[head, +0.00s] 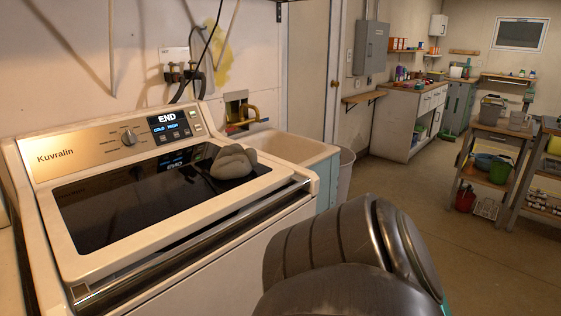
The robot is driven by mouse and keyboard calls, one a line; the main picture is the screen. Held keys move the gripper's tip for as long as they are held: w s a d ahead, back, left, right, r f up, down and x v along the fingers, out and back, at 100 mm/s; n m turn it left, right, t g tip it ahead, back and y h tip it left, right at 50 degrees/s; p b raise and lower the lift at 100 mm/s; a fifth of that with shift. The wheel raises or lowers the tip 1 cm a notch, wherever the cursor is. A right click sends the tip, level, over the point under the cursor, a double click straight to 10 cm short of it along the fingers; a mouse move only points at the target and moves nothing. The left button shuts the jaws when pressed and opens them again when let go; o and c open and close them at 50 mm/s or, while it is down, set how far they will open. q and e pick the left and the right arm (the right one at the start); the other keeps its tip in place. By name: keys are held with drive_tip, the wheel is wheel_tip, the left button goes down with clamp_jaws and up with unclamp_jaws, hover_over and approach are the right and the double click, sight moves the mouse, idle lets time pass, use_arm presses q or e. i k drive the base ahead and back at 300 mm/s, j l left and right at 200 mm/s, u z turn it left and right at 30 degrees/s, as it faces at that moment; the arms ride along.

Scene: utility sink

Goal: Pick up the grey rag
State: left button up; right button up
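The grey rag (233,163) lies bunched in a rounded heap on the dark glass lid of the washing machine (180,258), near the lid's right rear corner. Nothing is touching the rag from above in the head view. A large metallic arm link of mine fills the lower middle, in front of the machine's right side and apart from the rag. Neither of my grippers can be seen.
A utility sink (302,152) with a brass faucet (243,115) stands just beyond the machine. A pale bin (345,170) is beside it. Shelves with tubs (490,168) stand at the right. The floor (500,262) at the lower right is clear.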

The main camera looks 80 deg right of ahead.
sight(233, 161)
drive_tip(key=z, duration=2.1)
drive_tip(key=u, duration=0.7)
drive_tip(key=l+u, duration=0.5)
drive_tip(key=k+l+u, duration=0.1)
drive_tip(key=l+u, duration=0.2)
drive_tip(key=u, duration=0.15)
drive_tip(key=k+l+u, duration=0.2)
drive_tip(key=l, duration=0.2)
drive_tip(key=k+l+u, duration=0.2)
drive_tip(key=l, duration=0.25)
drive_tip(key=i, duration=0.05)
